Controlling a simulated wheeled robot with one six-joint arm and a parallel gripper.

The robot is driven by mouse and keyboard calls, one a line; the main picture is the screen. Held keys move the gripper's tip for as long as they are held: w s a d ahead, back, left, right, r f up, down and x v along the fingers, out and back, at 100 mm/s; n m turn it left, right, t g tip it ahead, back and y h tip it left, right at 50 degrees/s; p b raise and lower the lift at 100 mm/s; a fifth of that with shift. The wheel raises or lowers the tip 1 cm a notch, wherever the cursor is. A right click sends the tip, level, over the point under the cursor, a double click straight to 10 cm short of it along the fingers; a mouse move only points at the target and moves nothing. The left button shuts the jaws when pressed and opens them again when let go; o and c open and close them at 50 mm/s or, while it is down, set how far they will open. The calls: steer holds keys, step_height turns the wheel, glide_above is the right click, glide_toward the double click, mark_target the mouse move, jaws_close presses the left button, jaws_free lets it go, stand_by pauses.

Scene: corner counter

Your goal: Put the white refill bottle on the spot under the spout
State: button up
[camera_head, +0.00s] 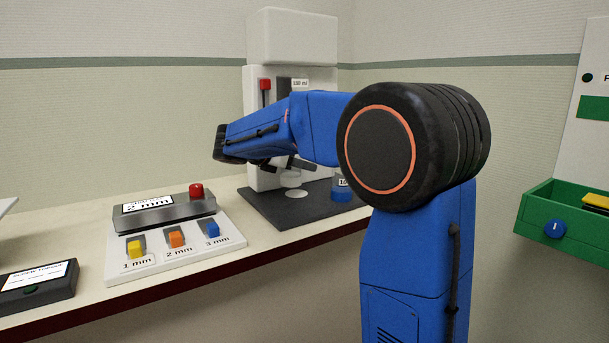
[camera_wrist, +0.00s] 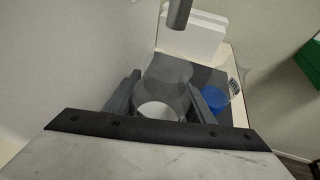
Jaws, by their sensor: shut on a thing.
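My gripper (camera_wrist: 160,103) is shut on the white refill bottle (camera_head: 291,179), with one finger on each side of it. In the head view the bottle is small, pale and upright, partly hidden by my gripper. It shows just above the white round spot (camera_head: 297,194) on the dark base (camera_head: 262,206) of the dispenser (camera_head: 292,35). I cannot tell how large the gap is. In the wrist view the bottle (camera_wrist: 170,75) looks pale grey and see-through between the fingers. The spout (camera_wrist: 180,14) shows beyond it at the top.
A blue-banded container (camera_head: 342,189) stands on the base right of the bottle, close to a finger in the wrist view (camera_wrist: 215,98). A button panel (camera_head: 176,243) with a red knob lies left on the counter. A green drawer (camera_head: 565,228) is at far right.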

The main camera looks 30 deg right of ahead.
steer(key=shift+w+d, duration=0.2)
steer(key=shift+d, duration=0.65)
steer(key=shift+d+f, duration=0.25)
steer(key=shift+f, duration=1.5)
steer(key=shift+f, duration=0.1)
steer(key=o, duration=0.9)
steer(key=shift+a+r, duration=0.2)
steer(key=shift+a, duration=0.1)
steer(key=v, duration=1.1)
steer(key=shift+a+r, duration=0.2)
